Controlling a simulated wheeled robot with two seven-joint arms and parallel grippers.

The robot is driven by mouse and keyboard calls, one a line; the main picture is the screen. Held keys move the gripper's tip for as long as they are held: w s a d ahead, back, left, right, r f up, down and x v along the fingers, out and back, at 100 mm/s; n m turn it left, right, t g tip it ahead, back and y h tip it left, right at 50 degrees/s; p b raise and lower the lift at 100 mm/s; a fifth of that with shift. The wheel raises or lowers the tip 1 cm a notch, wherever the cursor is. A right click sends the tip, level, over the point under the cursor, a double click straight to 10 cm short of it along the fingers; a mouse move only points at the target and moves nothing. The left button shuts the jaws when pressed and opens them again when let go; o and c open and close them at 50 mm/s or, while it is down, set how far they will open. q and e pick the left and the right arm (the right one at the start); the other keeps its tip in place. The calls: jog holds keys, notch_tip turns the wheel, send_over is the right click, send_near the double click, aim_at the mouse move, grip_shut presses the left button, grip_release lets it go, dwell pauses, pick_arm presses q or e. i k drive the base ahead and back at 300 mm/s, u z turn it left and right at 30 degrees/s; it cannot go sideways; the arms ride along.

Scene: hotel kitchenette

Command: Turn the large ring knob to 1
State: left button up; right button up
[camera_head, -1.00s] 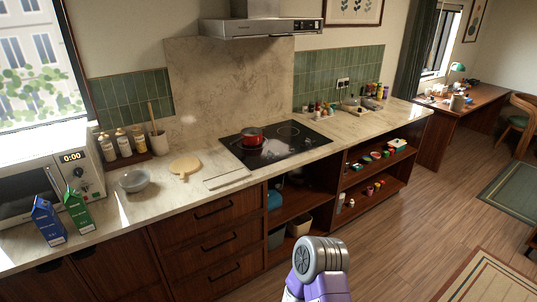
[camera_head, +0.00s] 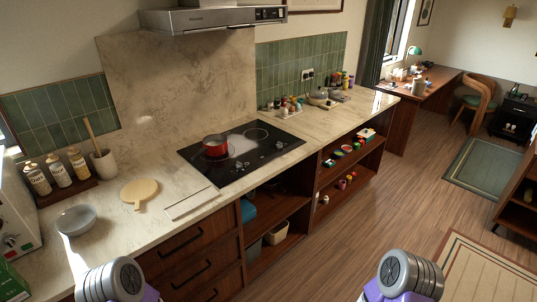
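The black cooktop (camera_head: 222,172) is set in the marble counter in the middle of the head view. A red pot (camera_head: 215,146) stands on its left rear part. Grey and purple links of my two arms show at the bottom edge, one at the left and one right of centre, both well short of the cooktop. Neither gripper is in view.
A white board (camera_head: 190,203) and a round wooden board (camera_head: 139,192) lie left of the cooktop, with a grey bowl (camera_head: 76,220) beyond. Several small bottles (camera_head: 290,105) stand behind it at right. A range hood (camera_head: 214,18) hangs above.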

aim_at(239, 166)
jog(key=u, duration=0.25)
jog(key=i, duration=0.8)
jog(key=u, duration=0.6)
